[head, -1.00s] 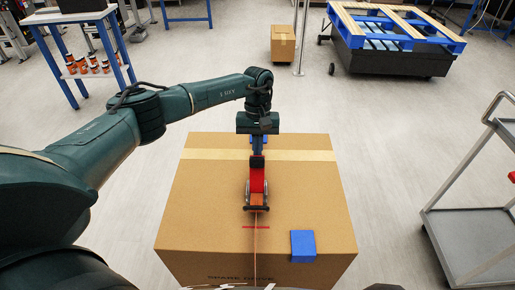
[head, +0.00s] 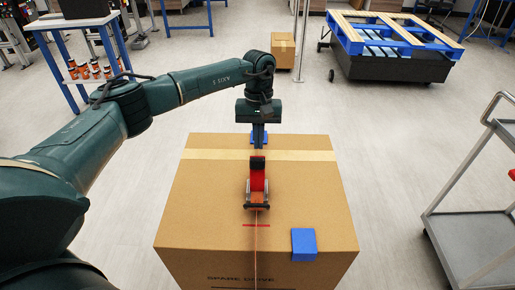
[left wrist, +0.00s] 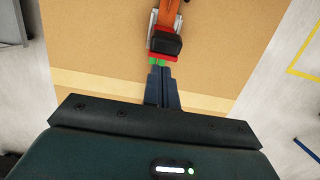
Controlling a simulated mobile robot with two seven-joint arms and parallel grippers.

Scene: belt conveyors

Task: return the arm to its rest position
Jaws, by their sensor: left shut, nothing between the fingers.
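My left arm reaches in from the left in the head view. Its gripper (head: 259,146) points down above the far part of a large cardboard box (head: 200,215), just beyond a red tape dispenser (head: 257,180). The gripper's fingers are closed together with nothing between them; they also show in the left wrist view (left wrist: 161,88). The dispenser lies on the box top and also shows in the left wrist view (left wrist: 166,40), just ahead of the fingertips. My right gripper is not in view.
A grey cart (head: 470,245) stands at right. A blue-legged table (head: 75,30) is at back left. A small carton (head: 283,50) and a blue pallet (head: 395,38) are behind.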

